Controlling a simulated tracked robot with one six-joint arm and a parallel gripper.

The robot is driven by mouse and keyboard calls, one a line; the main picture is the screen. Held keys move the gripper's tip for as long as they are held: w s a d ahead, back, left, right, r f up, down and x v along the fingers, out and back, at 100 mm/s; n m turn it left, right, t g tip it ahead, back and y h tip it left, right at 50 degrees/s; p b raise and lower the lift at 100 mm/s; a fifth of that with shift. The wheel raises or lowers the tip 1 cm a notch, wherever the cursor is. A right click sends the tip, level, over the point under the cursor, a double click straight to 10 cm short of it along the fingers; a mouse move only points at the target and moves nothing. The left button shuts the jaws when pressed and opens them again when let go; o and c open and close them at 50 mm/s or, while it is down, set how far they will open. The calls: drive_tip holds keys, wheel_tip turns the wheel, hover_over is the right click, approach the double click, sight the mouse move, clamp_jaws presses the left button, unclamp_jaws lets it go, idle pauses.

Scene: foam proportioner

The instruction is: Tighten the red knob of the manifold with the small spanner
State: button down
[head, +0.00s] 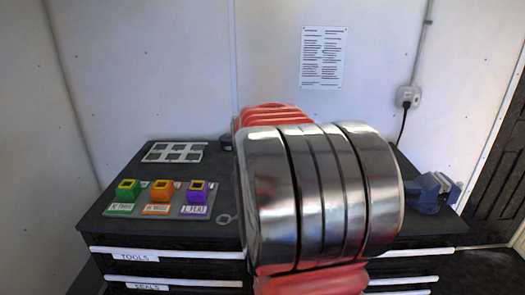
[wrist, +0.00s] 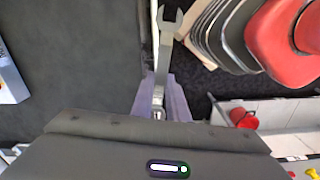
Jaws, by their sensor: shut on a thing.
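A grey open-ended spanner (wrist: 166,50) points away from my gripper (wrist: 158,112) in the wrist view, with its open jaw at the top. My gripper is shut on the spanner's lower end. A purple part (wrist: 177,98) sits around this lower end; I cannot tell whether it is a handle block or the fingers. In the head view my gripper and the spanner do not show. I cannot make out the manifold or its red knob for certain in either view.
The black-topped drawer cabinet (head: 115,222) bears a tray with green (head: 128,190), orange (head: 161,191) and purple (head: 196,192) square-holed holders. A grey grid (head: 174,152) lies behind them. A blue vise (head: 428,193) stands at the right.

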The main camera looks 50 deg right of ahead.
drive_tip(key=w+a+f+m, duration=0.2)
drive_tip(key=w+a+f, duration=0.2)
drive_tip(key=a, duration=0.5)
drive_tip(key=w+a+f+m, duration=0.2)
drive_tip(key=w+a+f, duration=0.2)
drive_tip(key=w+a, duration=0.3)
drive_tip(key=w+a+f+m, duration=0.2)
drive_tip(key=w+a+f, duration=0.2)
drive_tip(key=a, duration=0.8)
drive_tip(key=w, duration=0.2)
drive_tip(key=shift+w+a+f, duration=0.3)
drive_tip(key=shift+w+a, duration=0.05)
drive_tip(key=shift+a, duration=0.05)
drive_tip(key=shift+s, duration=0.1)
